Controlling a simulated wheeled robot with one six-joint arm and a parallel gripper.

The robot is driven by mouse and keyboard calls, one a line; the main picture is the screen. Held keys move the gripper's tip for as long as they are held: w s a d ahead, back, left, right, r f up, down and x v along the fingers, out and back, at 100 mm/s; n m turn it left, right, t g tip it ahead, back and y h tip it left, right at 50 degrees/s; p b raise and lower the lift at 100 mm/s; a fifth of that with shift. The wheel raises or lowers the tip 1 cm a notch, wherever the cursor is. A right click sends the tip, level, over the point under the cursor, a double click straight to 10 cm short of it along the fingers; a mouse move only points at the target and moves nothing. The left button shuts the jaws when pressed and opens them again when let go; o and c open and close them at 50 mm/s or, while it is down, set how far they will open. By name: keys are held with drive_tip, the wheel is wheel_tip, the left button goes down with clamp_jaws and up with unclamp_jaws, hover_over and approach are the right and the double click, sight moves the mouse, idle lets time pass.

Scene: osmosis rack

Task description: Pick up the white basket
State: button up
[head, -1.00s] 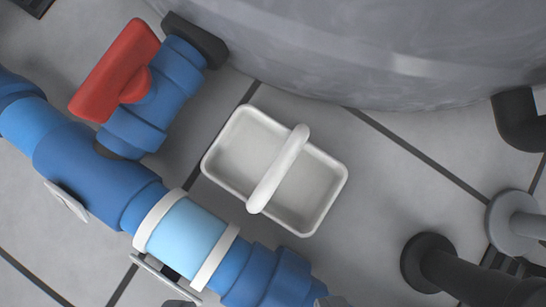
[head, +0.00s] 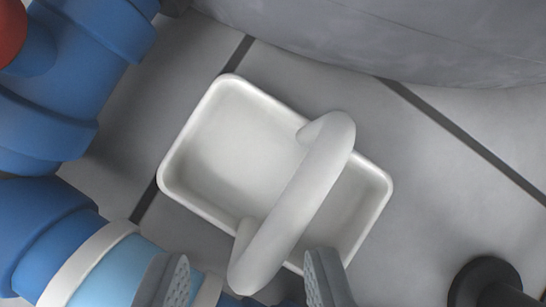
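The white basket (head: 228,150) stands upright on the tiled floor in the middle of the head view, and it is empty. Its thick white arched handle (head: 296,205) crosses over it diagonally and rises toward the camera. My gripper (head: 247,275) shows at the bottom edge, with its two grey fingers spread apart. The lower end of the handle appears between the fingers in the picture. I cannot tell whether either finger touches it.
Blue pipes (head: 72,75) with a pale blue section (head: 115,275) run along the left, close to the basket. A large grey tank (head: 400,40) curves across the top. A black post (head: 485,280) stands at lower right.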

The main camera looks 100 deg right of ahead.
drive_tip(key=shift+w+f, duration=0.1)
drive_tip(key=shift+f, duration=0.1)
clamp_jaws()
idle(0.3)
